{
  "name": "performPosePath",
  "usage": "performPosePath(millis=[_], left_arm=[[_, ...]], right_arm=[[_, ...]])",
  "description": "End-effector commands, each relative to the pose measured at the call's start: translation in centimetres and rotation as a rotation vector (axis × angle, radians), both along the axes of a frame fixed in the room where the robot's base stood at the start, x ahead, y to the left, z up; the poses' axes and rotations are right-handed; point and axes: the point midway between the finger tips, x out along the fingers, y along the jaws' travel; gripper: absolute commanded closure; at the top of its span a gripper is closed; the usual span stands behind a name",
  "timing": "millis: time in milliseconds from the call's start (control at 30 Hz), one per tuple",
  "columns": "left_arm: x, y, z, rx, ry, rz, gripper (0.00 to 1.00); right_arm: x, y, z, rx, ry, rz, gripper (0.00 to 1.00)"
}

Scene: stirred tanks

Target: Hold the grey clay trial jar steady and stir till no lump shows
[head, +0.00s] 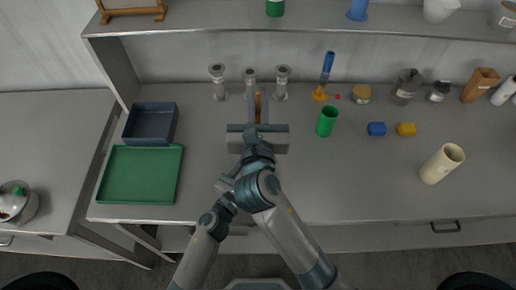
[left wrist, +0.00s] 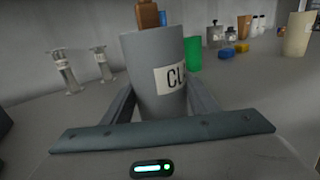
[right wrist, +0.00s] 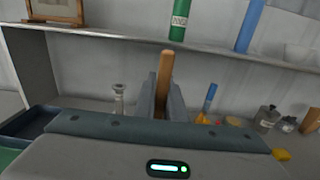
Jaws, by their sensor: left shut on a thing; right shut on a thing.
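The grey clay trial jar (left wrist: 158,90) stands upright in the left wrist view, with a pale label reading "CL" and the rest cut off. My left gripper (left wrist: 162,104) is shut around it, one finger on each side. A wooden stirring stick (right wrist: 165,80) is upright between the fingers of my right gripper (right wrist: 166,98), which is shut on it. The stick also shows above the jar's rim in the left wrist view (left wrist: 148,15). In the head view my right gripper (head: 257,104) and arm cover the jar. The jar's inside and any lumps are hidden.
A green cup (head: 327,121), blue block (head: 376,129), yellow block (head: 406,129) and cream cylinder (head: 442,164) stand right. A green tray (head: 140,174) and dark bin (head: 151,123) lie left. A shelf (head: 330,22) overhangs the back.

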Motion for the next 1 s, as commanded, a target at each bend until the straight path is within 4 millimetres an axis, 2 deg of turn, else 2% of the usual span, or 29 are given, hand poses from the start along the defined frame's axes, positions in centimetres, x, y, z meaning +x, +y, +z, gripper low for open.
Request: performPosePath(millis=[700,1000], left_arm=[[0.0,0.0,0.0,0.000,0.000,0.000,0.71],[0.0,0.0,0.0,0.000,0.000,0.000,0.71]], right_arm=[[0.0,0.0,4.9,0.001,-0.003,-0.001,1.00],[0.0,0.0,5.7,0.000,0.000,0.000,1.00]])
